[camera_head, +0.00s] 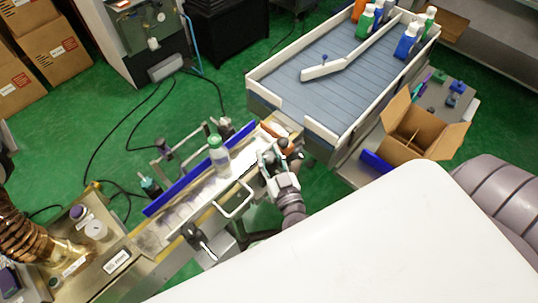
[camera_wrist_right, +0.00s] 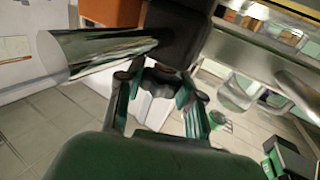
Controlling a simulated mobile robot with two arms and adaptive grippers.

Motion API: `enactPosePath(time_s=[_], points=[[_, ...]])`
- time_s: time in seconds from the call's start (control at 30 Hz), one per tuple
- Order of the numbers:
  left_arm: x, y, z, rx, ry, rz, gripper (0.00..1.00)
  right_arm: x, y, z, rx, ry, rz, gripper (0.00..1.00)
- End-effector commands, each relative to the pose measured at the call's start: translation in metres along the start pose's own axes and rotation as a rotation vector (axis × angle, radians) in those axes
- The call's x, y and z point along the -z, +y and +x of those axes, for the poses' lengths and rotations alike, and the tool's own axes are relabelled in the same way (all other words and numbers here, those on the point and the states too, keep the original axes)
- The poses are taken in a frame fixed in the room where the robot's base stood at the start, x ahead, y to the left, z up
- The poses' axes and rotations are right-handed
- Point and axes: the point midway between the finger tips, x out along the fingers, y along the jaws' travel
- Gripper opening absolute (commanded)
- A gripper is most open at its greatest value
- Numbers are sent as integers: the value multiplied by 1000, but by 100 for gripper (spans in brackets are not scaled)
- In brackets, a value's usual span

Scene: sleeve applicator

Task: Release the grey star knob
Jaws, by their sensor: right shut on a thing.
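My right gripper (camera_head: 277,157) is at the right end of the conveyor with the blue side rail, its arm coming from below. In the right wrist view, my gripper (camera_wrist_right: 158,82) has its two fingers around a small dark part, the grey star knob (camera_wrist_right: 161,72), under a dark block. The fingers and the block hide most of the knob, so its star shape is not clear. The head view does not show the knob apart from the gripper.
A bottle with a green cap (camera_head: 219,157) stands on the conveyor (camera_head: 180,208), left of my gripper. The blue rail (camera_head: 172,194) runs along its far side. A wide slatted table (camera_head: 330,75) with several bottles and an open carton (camera_head: 408,132) are to the right.

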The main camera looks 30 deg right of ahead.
Motion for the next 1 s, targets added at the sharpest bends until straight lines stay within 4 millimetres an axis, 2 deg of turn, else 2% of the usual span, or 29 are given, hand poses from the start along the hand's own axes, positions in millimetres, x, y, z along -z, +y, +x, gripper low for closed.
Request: enactPosePath(time_s=[0.27, 0.47, 0.77, 1.0], points=[[-1, 0, 4, 0, -1, 1, 40, -1, 1, 0, 113, 0, -5, 2], [-2, -1, 17, 1, -2, 1, 40, -4, 1, 0, 277, 0, -10, 2], [-7, -1, 62, 2, -2, 1, 40, -9, 1, 0, 564, 0, -16, 2], [-12, 0, 114, 2, -2, 1, 40, -12, 1, 0, 781, 1, -16, 2]])
